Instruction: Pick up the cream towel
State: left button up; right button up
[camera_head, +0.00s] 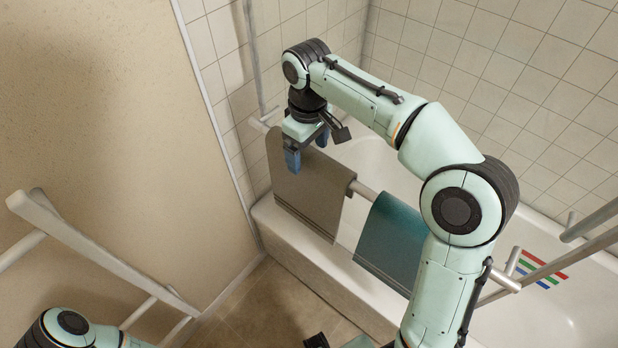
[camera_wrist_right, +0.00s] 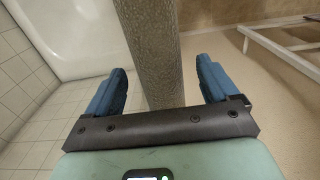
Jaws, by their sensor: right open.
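The cream towel (camera_head: 312,192), greyish beige in this light, hangs folded over a rail along the bathtub's near side. My right gripper (camera_head: 307,156) points down at the towel's upper left part, its blue fingers apart. In the right wrist view the towel (camera_wrist_right: 155,45) shows as a narrow textured strip running between the open fingers of the right gripper (camera_wrist_right: 160,72). A gap shows on each side, and the fingers do not press on it.
A teal towel (camera_head: 394,240) hangs on the same rail to the right. The white bathtub (camera_head: 350,283) stands behind and below, against tiled walls. A pale wooden rack (camera_head: 92,257) stands at the left by a beige wall. Red, green and blue strips (camera_head: 541,268) mark the tub.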

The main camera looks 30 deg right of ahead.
aim_at(309, 190)
jog(key=f, duration=0.3)
jog(key=shift+s+f+b, duration=0.2)
jog(key=shift+f+b, duration=0.1)
jog(key=shift+f, duration=0.05)
jog(key=c, duration=1.5)
jog(key=shift+r, duration=0.1)
